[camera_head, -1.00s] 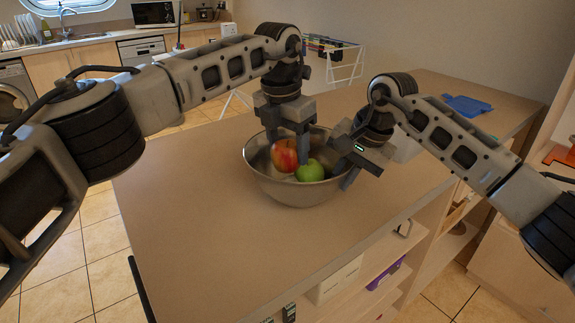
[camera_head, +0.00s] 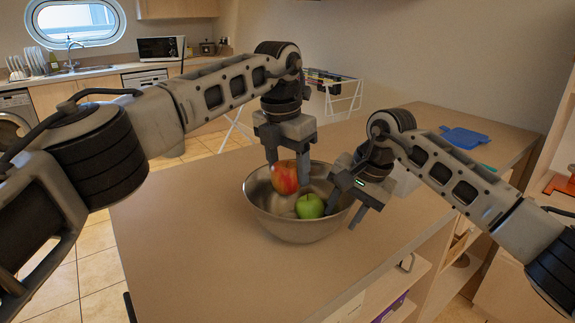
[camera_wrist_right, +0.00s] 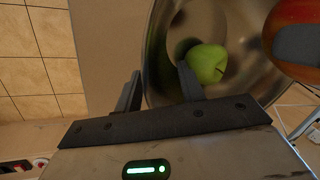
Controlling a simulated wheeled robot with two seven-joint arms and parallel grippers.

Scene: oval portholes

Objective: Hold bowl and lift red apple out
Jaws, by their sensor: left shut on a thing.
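My left gripper (camera_head: 287,170) is shut on the red apple (camera_head: 287,180), its fingers on opposite sides. The apple is up off the bowl floor; whether it is fully above the rim is hard to tell. It also shows large at the right of the wrist view (camera_wrist_right: 290,22), partly behind a dark finger. The metal bowl (camera_head: 273,220) stands upright on the counter. A green apple (camera_head: 310,207) lies inside it. My right gripper (camera_head: 350,199) is at the bowl's right rim, its fingers apart. In the wrist view one finger is over the bowl's inside, the other outside.
The counter top (camera_head: 190,220) is clear left of the bowl. A blue object (camera_head: 465,137) lies at the far right of the counter. Open shelves are below the counter's right edge.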

